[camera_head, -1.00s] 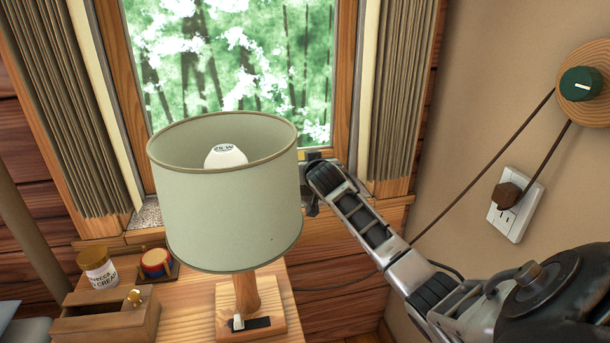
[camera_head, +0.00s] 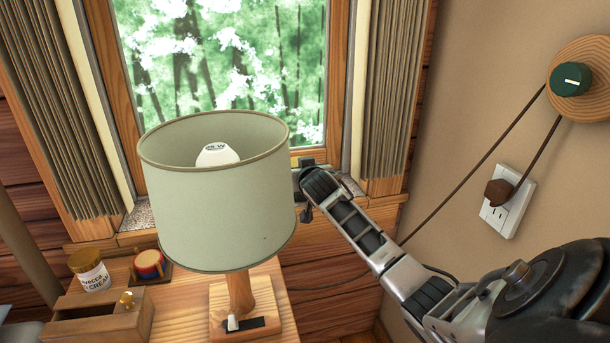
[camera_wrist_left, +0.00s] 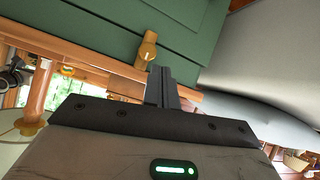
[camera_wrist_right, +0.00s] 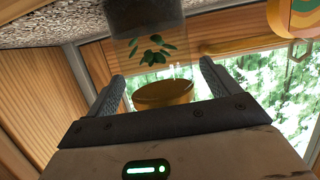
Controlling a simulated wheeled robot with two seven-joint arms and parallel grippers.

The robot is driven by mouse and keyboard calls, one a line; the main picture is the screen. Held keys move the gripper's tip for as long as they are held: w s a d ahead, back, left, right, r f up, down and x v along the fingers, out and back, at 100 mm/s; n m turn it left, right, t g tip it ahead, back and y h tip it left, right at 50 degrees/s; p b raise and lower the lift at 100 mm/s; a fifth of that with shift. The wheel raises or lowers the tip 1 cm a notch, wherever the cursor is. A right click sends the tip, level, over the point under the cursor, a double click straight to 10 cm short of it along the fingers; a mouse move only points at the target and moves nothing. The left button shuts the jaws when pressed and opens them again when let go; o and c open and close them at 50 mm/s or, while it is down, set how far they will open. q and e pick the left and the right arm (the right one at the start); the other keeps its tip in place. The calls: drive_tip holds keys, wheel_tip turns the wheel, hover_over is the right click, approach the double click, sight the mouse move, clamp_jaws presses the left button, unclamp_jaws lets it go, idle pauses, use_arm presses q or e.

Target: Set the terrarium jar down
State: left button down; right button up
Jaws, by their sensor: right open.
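The terrarium jar (camera_wrist_right: 152,45), clear glass with green leaves inside and a gold lid (camera_wrist_right: 165,93), shows upside down in the right wrist view. My right gripper (camera_wrist_right: 160,80) is open, with one finger on each side of the lid and visible gaps to both. The jar is over or on the speckled stone sill (camera_wrist_right: 55,27); its base is cut off by the frame, so contact is not clear. In the head view my right arm (camera_head: 350,220) reaches behind the lampshade, and the jar is hidden. My left gripper (camera_wrist_left: 162,85) is shut and empty, away from the jar.
The table lamp (camera_head: 215,195) stands close left of my right arm. A cream jar (camera_head: 90,270), a small red-and-blue round item (camera_head: 150,265) and a wooden box (camera_head: 100,318) are on the nightstand. A cord runs to the wall socket (camera_head: 507,205). My left gripper faces a green panel (camera_wrist_left: 90,25).

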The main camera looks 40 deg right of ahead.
use_arm(q)
drive_tip(key=shift+t, duration=0.5)
drive_tip(key=r+p, duration=0.1)
drive_tip(key=r, duration=0.1)
drive_tip(key=a+r+p, duration=0.1)
drive_tip(key=r, duration=0.1)
drive_tip(key=shift+s+a+r, duration=0.1)
drive_tip(key=shift+s+r, duration=0.1)
use_arm(e)
drive_tip(key=v, duration=1.1)
drive_tip(key=shift+s, duration=0.2)
drive_tip(key=shift+a+r, duration=0.15)
drive_tip(key=shift+r, duration=0.05)
